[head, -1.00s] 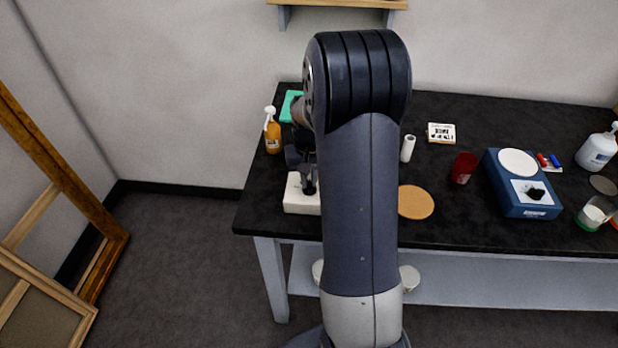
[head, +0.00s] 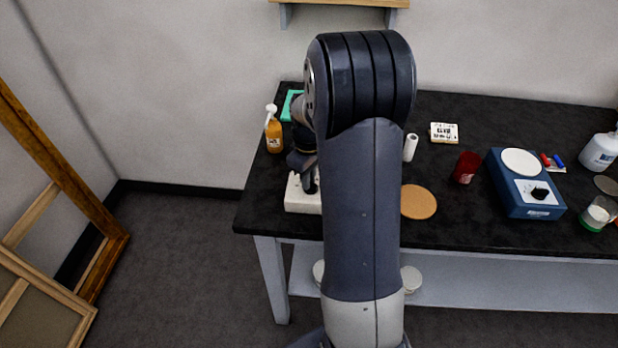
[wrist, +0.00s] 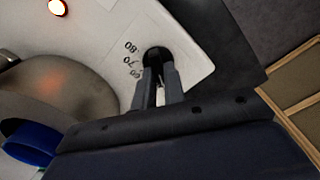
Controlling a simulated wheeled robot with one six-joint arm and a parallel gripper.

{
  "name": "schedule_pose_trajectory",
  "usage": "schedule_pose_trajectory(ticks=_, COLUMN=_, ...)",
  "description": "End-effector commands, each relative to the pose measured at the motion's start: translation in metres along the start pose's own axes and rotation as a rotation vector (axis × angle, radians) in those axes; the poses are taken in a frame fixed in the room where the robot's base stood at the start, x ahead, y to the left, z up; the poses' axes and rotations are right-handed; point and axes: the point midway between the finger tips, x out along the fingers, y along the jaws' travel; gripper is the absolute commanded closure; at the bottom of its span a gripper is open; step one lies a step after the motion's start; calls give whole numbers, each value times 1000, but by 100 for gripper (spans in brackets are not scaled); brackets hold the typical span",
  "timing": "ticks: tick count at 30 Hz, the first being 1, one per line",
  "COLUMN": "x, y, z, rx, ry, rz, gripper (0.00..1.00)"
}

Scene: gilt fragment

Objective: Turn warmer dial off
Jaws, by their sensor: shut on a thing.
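The white warmer (head: 301,200) sits at the left front corner of the black table, partly hidden by my arm. In the wrist view its pale top (wrist: 105,40) carries a lit orange lamp (wrist: 58,7), a grey round plate (wrist: 65,85) and the marks 80, 70 and a less clear third. My gripper (wrist: 160,88) comes down on the black dial (wrist: 157,54) beside these marks. Its fingers are shut on the dial, hiding much of it, so its pointer cannot be read. In the head view my gripper (head: 310,187) is over the warmer.
An orange spray bottle (head: 273,135) stands behind the warmer, near a teal item (head: 288,106). A cork disc (head: 418,202), a red cup (head: 466,167) and a blue device with a knob (head: 525,185) are to the right. A blue object (wrist: 33,143) shows in the wrist view.

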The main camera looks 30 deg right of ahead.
Motion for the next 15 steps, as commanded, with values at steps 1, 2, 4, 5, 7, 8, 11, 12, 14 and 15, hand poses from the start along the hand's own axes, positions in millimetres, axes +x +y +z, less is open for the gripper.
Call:
schedule_pose_trajectory(ticks=1, x=0, y=0, z=0, rx=-36, ry=2, rz=1, gripper=100)
schedule_pose_trajectory(ticks=2, x=0, y=0, z=0, rx=-57, ry=2, rz=1, gripper=100)
schedule_pose_trajectory(ticks=4, x=0, y=-1, z=0, rx=-103, ry=2, rz=1, gripper=100)
schedule_pose_trajectory(ticks=5, x=0, y=-1, z=0, rx=-121, ry=2, rz=1, gripper=100)
schedule_pose_trajectory(ticks=7, x=0, y=-1, z=0, rx=-159, ry=1, rz=1, gripper=100)
schedule_pose_trajectory(ticks=8, x=0, y=-1, z=0, rx=-172, ry=2, rz=1, gripper=100)
schedule_pose_trajectory(ticks=11, x=0, y=-1, z=0, rx=-212, ry=1, rz=1, gripper=100)
schedule_pose_trajectory(ticks=12, x=-1, y=-1, z=0, rx=-225, ry=2, rz=1, gripper=100)
schedule_pose_trajectory(ticks=14, x=-1, y=-2, z=0, rx=-240, ry=2, rz=1, gripper=100)
schedule_pose_trajectory(ticks=15, x=-1, y=-2, z=0, rx=-249, ry=2, rz=1, gripper=100)
